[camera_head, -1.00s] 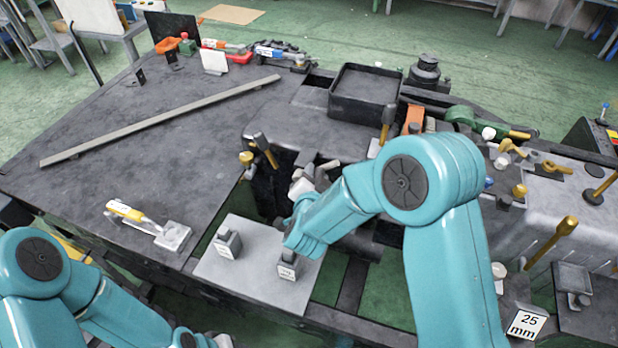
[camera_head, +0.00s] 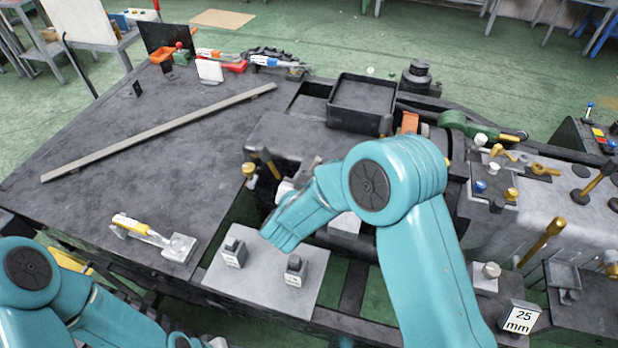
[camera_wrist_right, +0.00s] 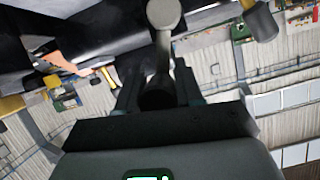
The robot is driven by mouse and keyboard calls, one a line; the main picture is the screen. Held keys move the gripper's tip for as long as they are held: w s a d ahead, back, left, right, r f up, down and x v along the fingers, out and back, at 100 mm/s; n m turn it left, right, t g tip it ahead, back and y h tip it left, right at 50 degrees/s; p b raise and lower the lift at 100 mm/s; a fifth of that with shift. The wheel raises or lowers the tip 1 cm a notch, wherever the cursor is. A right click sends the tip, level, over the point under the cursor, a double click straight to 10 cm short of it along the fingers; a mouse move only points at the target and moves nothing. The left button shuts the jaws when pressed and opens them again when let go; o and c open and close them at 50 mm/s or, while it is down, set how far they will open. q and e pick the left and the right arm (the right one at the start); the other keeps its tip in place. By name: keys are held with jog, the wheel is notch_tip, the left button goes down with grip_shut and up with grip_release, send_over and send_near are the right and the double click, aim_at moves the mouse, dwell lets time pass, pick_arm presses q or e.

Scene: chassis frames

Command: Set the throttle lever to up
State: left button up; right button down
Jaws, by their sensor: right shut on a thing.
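The throttle lever appears to be the lever with a pale round knob (camera_wrist_right: 163,14) in the right wrist view. Its shaft runs down between the fingers of my right gripper (camera_wrist_right: 158,92), which is shut on it. In the head view my right forearm hides most of that gripper and the lever, so its setting cannot be read. My left arm is at the lower left of the head view. Only a small piece at its end shows at the bottom edge, and its fingers cannot be made out.
Brass levers (camera_head: 545,243) crowd the right side.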

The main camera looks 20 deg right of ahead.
dwell(0.5)
jog(key=c, duration=0.8)
grip_release()
jog(key=shift+a, duration=0.1)
jog(key=shift+s+a+r, duration=0.15)
jog(key=shift+s+a, duration=0.05)
jog(key=shift+s, duration=0.1)
jog(key=b+v, duration=0.2)
jog(key=v, duration=1.3)
jog(key=shift+s, duration=0.15)
jog(key=shift+s+r, duration=0.1)
